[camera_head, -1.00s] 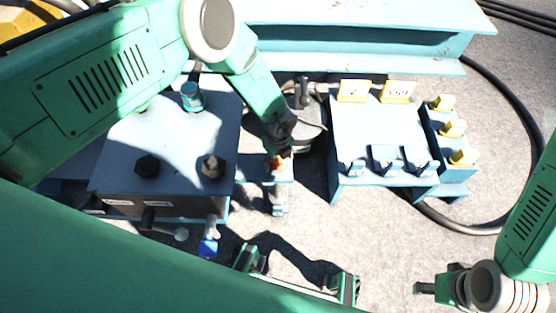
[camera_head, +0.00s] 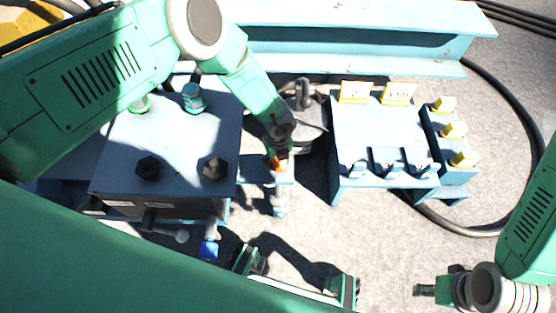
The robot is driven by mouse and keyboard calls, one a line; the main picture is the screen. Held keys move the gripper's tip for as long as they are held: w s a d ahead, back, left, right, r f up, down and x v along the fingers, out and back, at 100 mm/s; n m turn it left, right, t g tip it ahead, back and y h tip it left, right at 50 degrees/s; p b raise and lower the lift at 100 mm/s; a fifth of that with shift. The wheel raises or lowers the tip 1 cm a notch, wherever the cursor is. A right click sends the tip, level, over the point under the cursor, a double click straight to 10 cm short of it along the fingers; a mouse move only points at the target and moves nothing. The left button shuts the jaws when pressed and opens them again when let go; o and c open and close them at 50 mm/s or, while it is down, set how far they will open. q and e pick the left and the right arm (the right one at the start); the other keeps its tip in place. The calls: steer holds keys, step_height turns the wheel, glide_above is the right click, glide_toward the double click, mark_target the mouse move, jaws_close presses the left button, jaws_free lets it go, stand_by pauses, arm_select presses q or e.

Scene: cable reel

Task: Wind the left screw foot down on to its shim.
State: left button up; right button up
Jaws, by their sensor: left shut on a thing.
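My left gripper (camera_head: 279,152) reaches down from above, right of the blue-grey housing. It is shut on the orange head of the screw foot (camera_head: 277,163), which sits over a light blue bracket (camera_head: 256,170). The gripper and wrist hide most of the head. A pale blue upright part (camera_head: 280,201) shows below the bracket. I cannot make out the shim or whether the foot touches it. My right gripper (camera_head: 425,290) is low at the right, away from the bracket; its jaw state is unclear.
The housing (camera_head: 190,135) with dark bolts stands close on the left. A light blue stand (camera_head: 375,125) with yellow-labelled parts is to the right. A beam (camera_head: 350,38) runs across the back. A black cable (camera_head: 520,110) curves at the right.

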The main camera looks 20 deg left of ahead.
arm_select(q)
steer(key=m, duration=0.3)
steer(key=shift+s+d+m, duration=0.1)
steer(key=shift+d+m, duration=0.1)
steer(key=shift+m, duration=0.2)
steer(key=m+b, duration=0.1)
steer(key=m, duration=0.3)
steer(key=shift+m, duration=0.3)
steer(key=shift+s+b, duration=0.1)
steer(key=shift+b, duration=0.2)
steer(key=o, duration=1.1)
steer(key=shift+a, duration=0.1)
steer(key=shift+r, duration=0.2)
step_height(320, 180, up, 12)
steer(key=shift+f, duration=0.25)
